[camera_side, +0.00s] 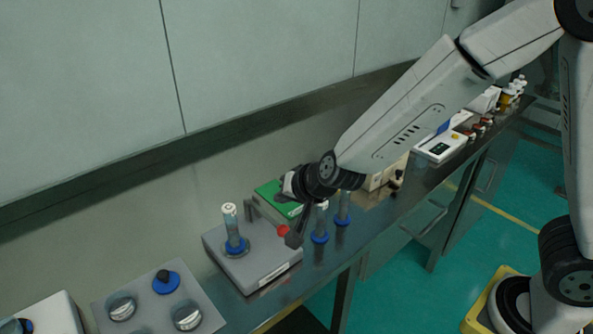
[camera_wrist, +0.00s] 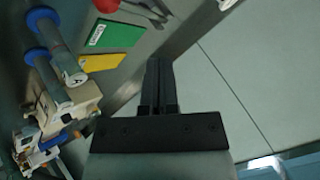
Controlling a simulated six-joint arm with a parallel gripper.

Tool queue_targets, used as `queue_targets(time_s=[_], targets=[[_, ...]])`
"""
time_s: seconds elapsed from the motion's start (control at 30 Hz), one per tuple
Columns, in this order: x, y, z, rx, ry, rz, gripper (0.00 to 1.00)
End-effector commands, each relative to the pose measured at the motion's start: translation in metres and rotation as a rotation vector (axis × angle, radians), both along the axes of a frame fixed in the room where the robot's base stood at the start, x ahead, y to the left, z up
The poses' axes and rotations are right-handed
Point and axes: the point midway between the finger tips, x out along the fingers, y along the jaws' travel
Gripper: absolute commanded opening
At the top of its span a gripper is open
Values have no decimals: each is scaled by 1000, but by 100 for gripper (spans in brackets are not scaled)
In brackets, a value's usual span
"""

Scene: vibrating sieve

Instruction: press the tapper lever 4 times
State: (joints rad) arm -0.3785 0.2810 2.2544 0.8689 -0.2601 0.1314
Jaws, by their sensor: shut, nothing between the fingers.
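The sieve unit (camera_side: 262,270) is a light grey box on the steel bench, carrying a clear tube (camera_side: 233,230) with a blue collar. A red knob (camera_side: 283,231), seemingly on the tapper lever, sits by its right rear side, beside a dark block. The red part also shows cut off at the top edge of the wrist view (camera_wrist: 107,4). My gripper (camera_side: 287,185) is above and behind the knob in the side view. In the wrist view its dark fingers (camera_wrist: 158,65) are together and empty, apart from the red part. The lever's arm is hard to make out.
A green-topped piece (camera_side: 275,194) lies behind the unit; it shows in the wrist view (camera_wrist: 115,35) beside a yellow card (camera_wrist: 102,62). Blue-collared tubes (camera_side: 320,222) stand at right. A grey plate (camera_side: 150,300) with round caps is front left. The wall is close behind.

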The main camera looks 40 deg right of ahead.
Motion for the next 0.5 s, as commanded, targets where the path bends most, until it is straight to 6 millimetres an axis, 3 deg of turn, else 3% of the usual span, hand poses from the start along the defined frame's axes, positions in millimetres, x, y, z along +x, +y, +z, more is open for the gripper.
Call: queue_targets(time_s=[0.5], targets=[[1,-1,12,-3,-1,-6,0]])
